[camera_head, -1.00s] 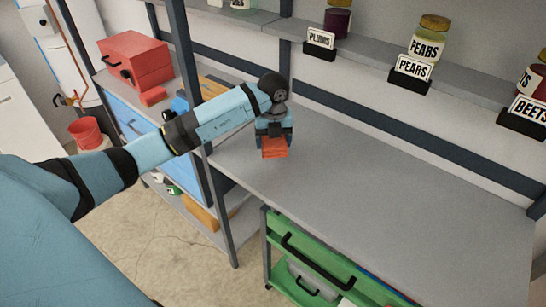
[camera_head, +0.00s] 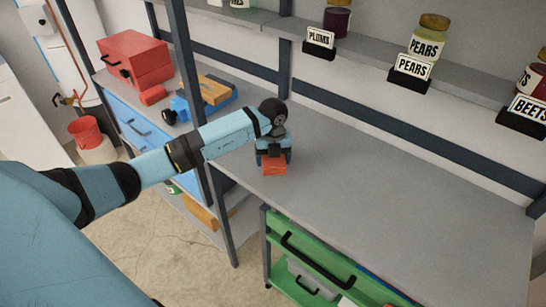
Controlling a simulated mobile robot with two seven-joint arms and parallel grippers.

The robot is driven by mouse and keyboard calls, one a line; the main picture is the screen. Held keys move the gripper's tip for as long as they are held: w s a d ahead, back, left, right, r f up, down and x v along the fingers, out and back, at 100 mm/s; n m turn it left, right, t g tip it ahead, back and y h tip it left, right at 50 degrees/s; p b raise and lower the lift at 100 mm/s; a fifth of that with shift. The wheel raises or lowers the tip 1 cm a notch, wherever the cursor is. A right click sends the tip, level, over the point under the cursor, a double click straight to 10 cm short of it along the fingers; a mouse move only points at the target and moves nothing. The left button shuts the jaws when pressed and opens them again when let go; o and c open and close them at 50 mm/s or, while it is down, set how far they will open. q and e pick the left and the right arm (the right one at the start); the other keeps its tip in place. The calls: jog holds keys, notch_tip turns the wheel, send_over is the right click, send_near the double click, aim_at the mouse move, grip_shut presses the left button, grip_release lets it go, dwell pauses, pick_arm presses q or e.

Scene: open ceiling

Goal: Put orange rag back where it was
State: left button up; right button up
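The orange rag (camera_head: 273,168) is a small folded orange block at the end of my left arm. My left gripper (camera_head: 273,158) points down and is shut on it, over the left part of the grey shelf surface (camera_head: 390,190). The rag is at or just above that surface; I cannot tell whether it touches. The gripper hides the rag's upper part. My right gripper is not in view.
A dark upright post (camera_head: 195,120) stands left of my gripper. Beyond it are a red toolbox (camera_head: 140,62) and a blue tool (camera_head: 178,112). A jar of pears (camera_head: 428,42) stands on the upper shelf. The grey surface to the right is clear.

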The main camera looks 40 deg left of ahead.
pick_arm(q)
jog(key=o, duration=0.3)
jog(key=shift+r, duration=0.25)
notch_tip(320, 180, up, 12)
jog(key=shift+f, duration=0.15)
dwell(0.5)
